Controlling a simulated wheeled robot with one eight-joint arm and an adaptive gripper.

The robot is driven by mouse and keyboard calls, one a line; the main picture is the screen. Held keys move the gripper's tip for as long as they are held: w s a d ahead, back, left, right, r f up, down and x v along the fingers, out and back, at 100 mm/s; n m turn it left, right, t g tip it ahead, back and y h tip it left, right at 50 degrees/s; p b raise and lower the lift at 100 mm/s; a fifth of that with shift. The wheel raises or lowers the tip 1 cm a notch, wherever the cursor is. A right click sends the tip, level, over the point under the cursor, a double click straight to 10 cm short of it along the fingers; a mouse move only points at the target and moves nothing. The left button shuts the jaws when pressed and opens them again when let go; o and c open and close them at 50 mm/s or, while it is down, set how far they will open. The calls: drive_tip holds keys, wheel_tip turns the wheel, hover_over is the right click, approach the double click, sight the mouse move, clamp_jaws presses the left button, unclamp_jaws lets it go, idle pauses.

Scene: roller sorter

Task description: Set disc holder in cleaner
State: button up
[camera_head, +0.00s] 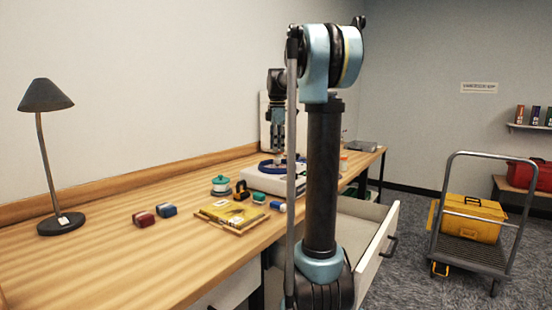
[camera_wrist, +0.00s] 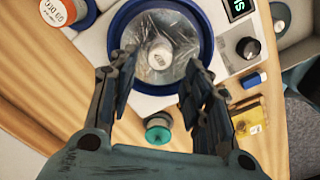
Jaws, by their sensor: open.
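The cleaner is a white box (camera_head: 258,182) with a round blue-rimmed basin (camera_head: 265,165) on the table, partly hidden by my arm in the head view. In the wrist view the blue rim (camera_wrist: 118,27) surrounds a shiny, see-through basin floor. A pale round piece with a hub (camera_wrist: 159,53) stands in the middle of the basin; it may be the disc holder, but I cannot tell for sure, and no discs show on it. My gripper (camera_wrist: 160,68) is open and empty above the basin, with its fingers on either side of that piece. The gripper also shows in the head view (camera_head: 278,138).
The cleaner has a green-lit display (camera_wrist: 238,8) and a black knob (camera_wrist: 248,48). An open drawer (camera_head: 372,245) juts out.

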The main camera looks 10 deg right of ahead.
drive_tip(key=shift+r, duration=2.8)
